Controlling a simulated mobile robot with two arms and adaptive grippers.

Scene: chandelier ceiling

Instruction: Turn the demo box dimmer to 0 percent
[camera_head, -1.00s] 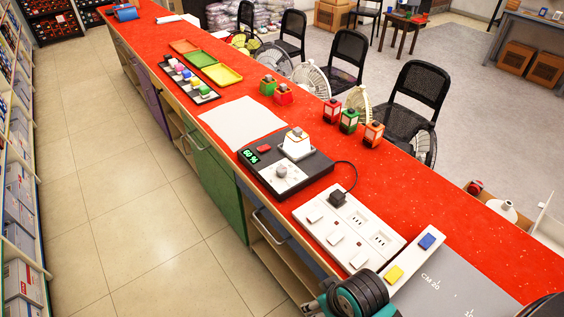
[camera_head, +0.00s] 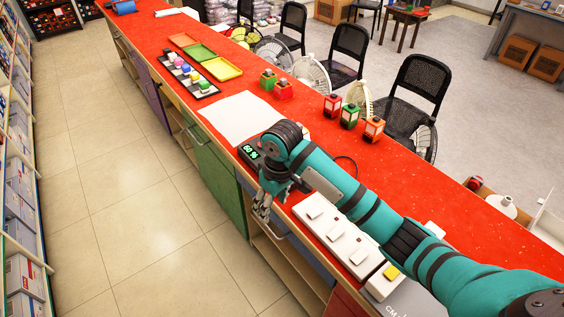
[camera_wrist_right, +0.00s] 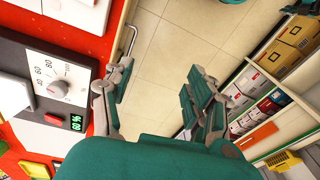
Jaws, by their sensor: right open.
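My right gripper (camera_head: 262,208) is open and empty, pointing down at the counter's front edge beside the box. In the wrist view its fingers (camera_wrist_right: 160,100) are spread over the floor, right of the knob and apart from it. My left gripper is not in view.
A white socket strip (camera_head: 337,235) with switches lies on the red counter (camera_head: 455,207) near the box. A white sheet (camera_head: 240,117) lies beyond it. Small lanterns (camera_head: 349,117) stand at the back edge. The tiled aisle (camera_head: 130,190) in front is clear.

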